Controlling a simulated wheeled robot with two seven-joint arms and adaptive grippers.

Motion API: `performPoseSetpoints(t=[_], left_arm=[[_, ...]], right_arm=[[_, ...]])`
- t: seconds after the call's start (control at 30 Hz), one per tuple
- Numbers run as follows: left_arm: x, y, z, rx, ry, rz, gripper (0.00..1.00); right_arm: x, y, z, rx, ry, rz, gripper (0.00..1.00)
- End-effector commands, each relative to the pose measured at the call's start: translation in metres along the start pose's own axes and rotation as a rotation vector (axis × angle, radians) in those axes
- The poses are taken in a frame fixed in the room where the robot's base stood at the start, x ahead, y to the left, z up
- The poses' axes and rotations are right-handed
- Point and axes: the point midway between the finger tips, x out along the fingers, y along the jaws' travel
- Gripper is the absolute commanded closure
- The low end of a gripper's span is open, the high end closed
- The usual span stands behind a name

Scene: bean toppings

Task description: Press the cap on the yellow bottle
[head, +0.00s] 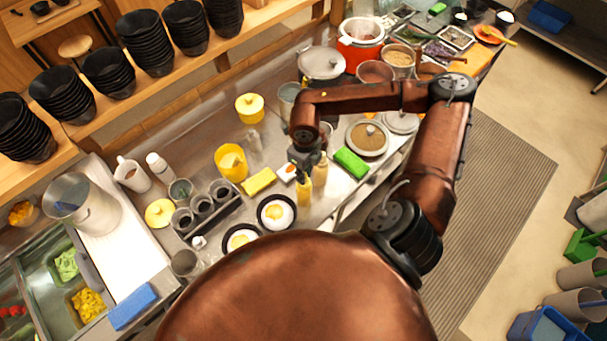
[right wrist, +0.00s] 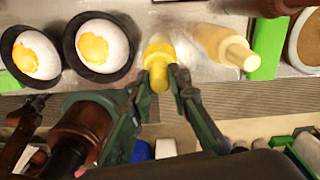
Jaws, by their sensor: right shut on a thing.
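The yellow bottle (head: 304,193) stands on the steel counter, partly hidden by my right gripper above it. In the right wrist view the yellow bottle (right wrist: 158,49) shows its body and its rounded yellow top. My right gripper (head: 303,172) is at the top of this bottle. In the right wrist view its two fingers (right wrist: 160,78) lie on either side of the yellow top, shut on it.
A cream bottle (head: 320,168) stands close to the right of the yellow one. Two black bowls with eggs (head: 276,212) (head: 241,238) sit to the left and nearer. A yellow sponge (head: 259,181) and green block (head: 351,162) lie nearby.

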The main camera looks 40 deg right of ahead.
Motion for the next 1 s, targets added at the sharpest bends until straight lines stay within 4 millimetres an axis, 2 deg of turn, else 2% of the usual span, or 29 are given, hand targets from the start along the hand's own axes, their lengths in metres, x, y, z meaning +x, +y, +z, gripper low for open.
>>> performPoseSetpoints(t=[0.2, 0.47, 0.5, 0.73, 0.93, 1.0], left_arm=[[0.0075, 0.0003, 0.0010, 0.000, -0.001, 0.000, 0.62], [0.0073, 0.0003, 0.0009, 0.000, -0.001, 0.000, 0.62], [0.0072, 0.0003, 0.0009, 0.000, -0.001, 0.000, 0.62], [0.0073, 0.0004, 0.0008, 0.000, 0.000, 0.000, 0.62], [0.0073, 0.0003, 0.0008, 0.000, 0.000, 0.000, 0.62], [0.0073, 0.0003, 0.0008, 0.000, 0.000, 0.000, 0.62]], right_arm=[[0.0045, -0.0001, -0.0004, 0.000, 0.001, 0.000, 0.90], [0.0036, -0.0002, -0.0003, 0.000, 0.001, 0.000, 0.90], [0.0036, -0.0002, -0.0003, 0.000, 0.001, 0.000, 0.80], [0.0036, -0.0002, -0.0002, 0.000, 0.001, 0.000, 0.64], [0.0036, -0.0002, -0.0002, 0.000, 0.001, 0.000, 0.62], [0.0037, -0.0002, -0.0002, 0.000, 0.001, 0.000, 0.59]])
